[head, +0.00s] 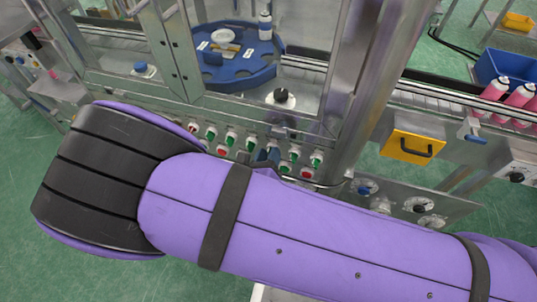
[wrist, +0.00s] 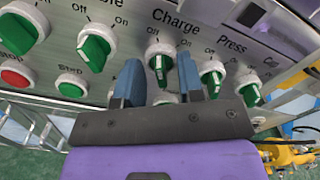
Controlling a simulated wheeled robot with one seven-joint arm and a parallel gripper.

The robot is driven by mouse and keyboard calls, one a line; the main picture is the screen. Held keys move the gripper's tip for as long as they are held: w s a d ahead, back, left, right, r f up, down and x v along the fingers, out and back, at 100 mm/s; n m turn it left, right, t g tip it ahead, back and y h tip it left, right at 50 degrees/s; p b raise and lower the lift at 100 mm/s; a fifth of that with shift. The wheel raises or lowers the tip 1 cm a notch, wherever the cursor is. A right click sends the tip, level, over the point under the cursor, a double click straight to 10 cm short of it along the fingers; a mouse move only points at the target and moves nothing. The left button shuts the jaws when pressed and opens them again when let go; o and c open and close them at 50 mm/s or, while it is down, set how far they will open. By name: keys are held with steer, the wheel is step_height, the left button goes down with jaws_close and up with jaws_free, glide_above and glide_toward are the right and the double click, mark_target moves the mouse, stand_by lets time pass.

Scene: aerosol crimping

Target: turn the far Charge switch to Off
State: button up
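The switch under the Charge label is a green knob (wrist: 160,58) on a white collar, with Off at its upper left and On at its upper right. Its grip stands nearly upright in the wrist view; I cannot tell which setting it is at. My gripper (wrist: 159,75) is open, with one blue finger on each side of this knob and a gap to it on both sides. I see no clear contact. In the head view the blue fingers (head: 267,155) show at the switch panel, and my purple arm hides part of the panel.
Beside it are a green switch (wrist: 95,48) to the left and the Press switch (wrist: 212,75) to the right. A red stop button (wrist: 15,78) and green buttons sit below. A metal post (head: 355,90) and a yellow drawer (head: 407,147) stand right of the panel.

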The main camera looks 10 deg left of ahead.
steer(key=s, duration=1)
steer(key=shift+s+a, duration=0.4)
